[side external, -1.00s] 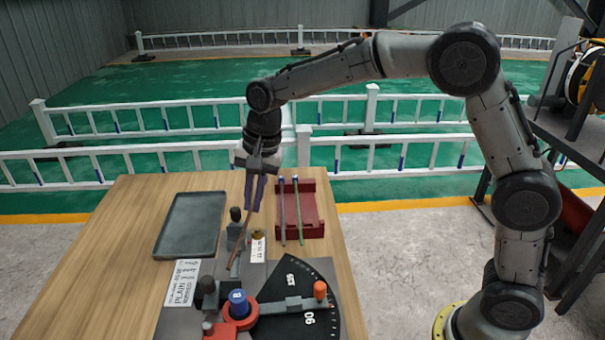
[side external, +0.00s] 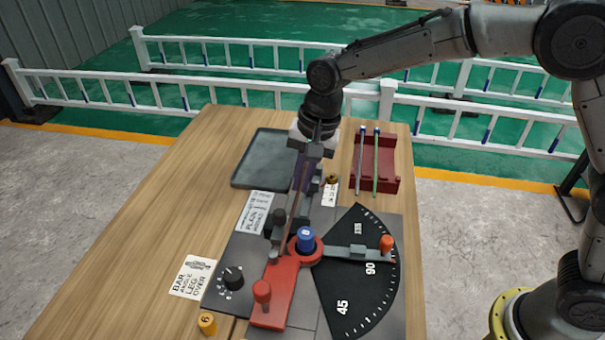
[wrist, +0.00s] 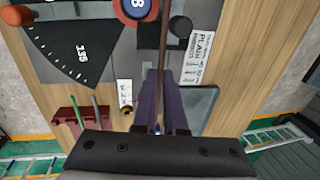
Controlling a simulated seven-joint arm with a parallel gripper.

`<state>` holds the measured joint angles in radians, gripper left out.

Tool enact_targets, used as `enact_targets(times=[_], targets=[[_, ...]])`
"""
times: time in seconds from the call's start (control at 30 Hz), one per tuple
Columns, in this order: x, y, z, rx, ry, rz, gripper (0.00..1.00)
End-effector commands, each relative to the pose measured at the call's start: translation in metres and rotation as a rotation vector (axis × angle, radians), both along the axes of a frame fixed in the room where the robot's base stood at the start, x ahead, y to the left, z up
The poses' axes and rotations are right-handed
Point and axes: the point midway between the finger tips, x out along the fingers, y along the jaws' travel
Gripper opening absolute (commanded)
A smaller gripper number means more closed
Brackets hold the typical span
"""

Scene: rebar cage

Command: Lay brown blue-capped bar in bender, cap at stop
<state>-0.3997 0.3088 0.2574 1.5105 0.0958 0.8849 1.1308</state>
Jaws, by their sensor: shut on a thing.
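My gripper (side external: 304,184) is shut on the brown bar (side external: 290,222) above the bender. The bar slants down toward the front, its lower end left of the blue-topped centre pin (side external: 306,237). In the wrist view the bar (wrist: 163,45) runs between the purple fingers (wrist: 163,85), and a small blue spot, its cap (wrist: 157,128), shows near the gripper body. The bender (side external: 232,262) has a grey plate, a red lever (side external: 275,290) and a black angle dial (side external: 350,285). Dark posts stand close to the bar; I cannot tell whether it touches them or which is the stop.
A red rack (side external: 391,182) holds a grey bar (side external: 360,165) and a green bar (side external: 376,165) at the back right. A grey tray (side external: 243,172) stands at the back left. A grey arm with an orange knob (side external: 387,243) crosses the dial. The table's left side is mostly clear.

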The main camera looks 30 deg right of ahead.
Motion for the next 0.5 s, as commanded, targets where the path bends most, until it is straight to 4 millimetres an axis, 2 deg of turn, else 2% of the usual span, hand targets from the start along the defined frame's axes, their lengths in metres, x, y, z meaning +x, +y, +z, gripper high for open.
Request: enact_targets(times=[0.5], targets=[[0.0, 0.0, -0.052, 0.001, 0.001, -0.001, 0.0]])
